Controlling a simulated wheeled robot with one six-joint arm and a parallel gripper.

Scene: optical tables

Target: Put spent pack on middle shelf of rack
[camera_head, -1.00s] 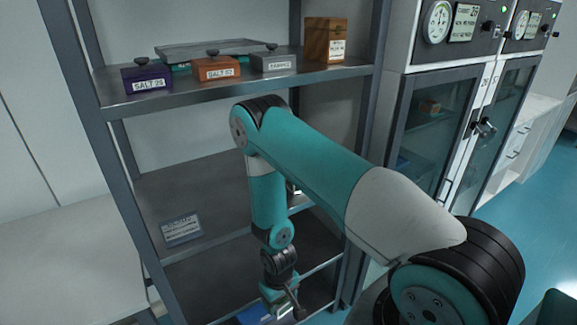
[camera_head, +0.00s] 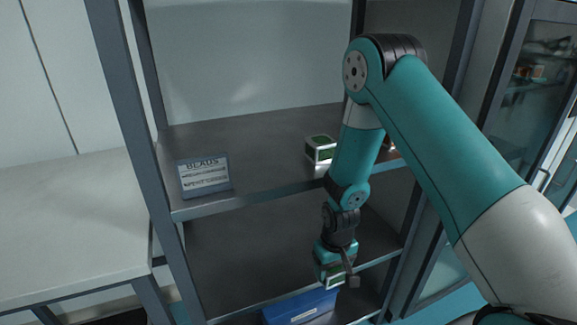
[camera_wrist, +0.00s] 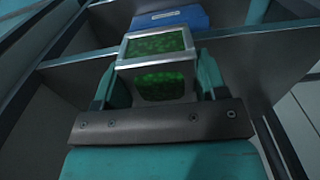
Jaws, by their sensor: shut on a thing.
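My gripper (camera_head: 340,280) is shut on a small pack (camera_head: 331,272) with a pale frame and green windows. In the wrist view the pack (camera_wrist: 157,62) sits between the two fingers of the gripper (camera_wrist: 157,85), with two green faces showing. The grey metal rack (camera_head: 187,262) stands ahead. The gripper hangs low at the rack's front, below the shelf (camera_head: 250,150) that bears a card and near the front edge of the shelf under it. Whether the pack is over that lower shelf or in front of it, I cannot tell.
A similar green-windowed pack (camera_head: 320,149) stands on the card's shelf, partly beside my arm. The card (camera_head: 204,176) stands at that shelf's left front. A blue box (camera_head: 300,307) lies lower down, also in the wrist view (camera_wrist: 170,19). A white table (camera_head: 70,220) is at left, a glass-door cabinet (camera_head: 535,90) at right.

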